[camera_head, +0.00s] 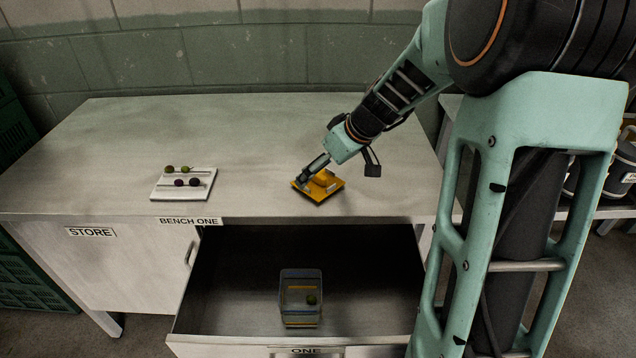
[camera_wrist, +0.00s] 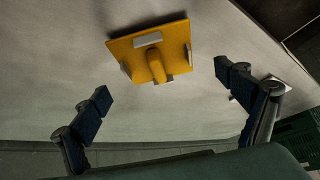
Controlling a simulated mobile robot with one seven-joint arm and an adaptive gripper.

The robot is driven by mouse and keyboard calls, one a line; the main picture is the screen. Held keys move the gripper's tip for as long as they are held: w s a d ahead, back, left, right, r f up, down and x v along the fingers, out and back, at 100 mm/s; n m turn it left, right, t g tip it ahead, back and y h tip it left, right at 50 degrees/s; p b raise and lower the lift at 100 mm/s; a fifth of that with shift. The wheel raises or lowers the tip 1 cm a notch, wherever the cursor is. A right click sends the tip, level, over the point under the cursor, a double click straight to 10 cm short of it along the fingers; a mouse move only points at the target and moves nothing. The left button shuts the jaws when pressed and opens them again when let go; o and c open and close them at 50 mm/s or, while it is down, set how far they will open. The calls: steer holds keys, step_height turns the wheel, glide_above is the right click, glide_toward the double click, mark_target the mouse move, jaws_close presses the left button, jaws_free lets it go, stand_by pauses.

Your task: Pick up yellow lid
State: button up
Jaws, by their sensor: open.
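The yellow lid (camera_head: 325,187) lies on the bench top, right of the middle and near the front edge. In the wrist view the lid (camera_wrist: 127,48) is a square plate with a raised knob in its middle and grey clips at its edges. My gripper (camera_head: 318,172) is at the lid in the head view, and its fingers hide part of it. In the wrist view my gripper (camera_wrist: 163,88) is open, with its two fingers wide apart and nothing between them. The lid shows beyond the fingertips there. Whether a finger touches the lid I cannot tell.
A white tray (camera_head: 158,192) with several small dark and green round fruits lies on the left of the bench. The drawer (camera_head: 235,290) below is open and holds a clear container (camera_head: 301,277) with a green fruit inside. The bench top (camera_head: 200,130) behind is clear.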

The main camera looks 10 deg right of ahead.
mark_target(318, 174)
steer(key=shift+x, duration=1.6)
steer(key=shift+d, duration=0.1)
steer(key=c, duration=1.2)
steer(key=shift+r, duration=0.1)
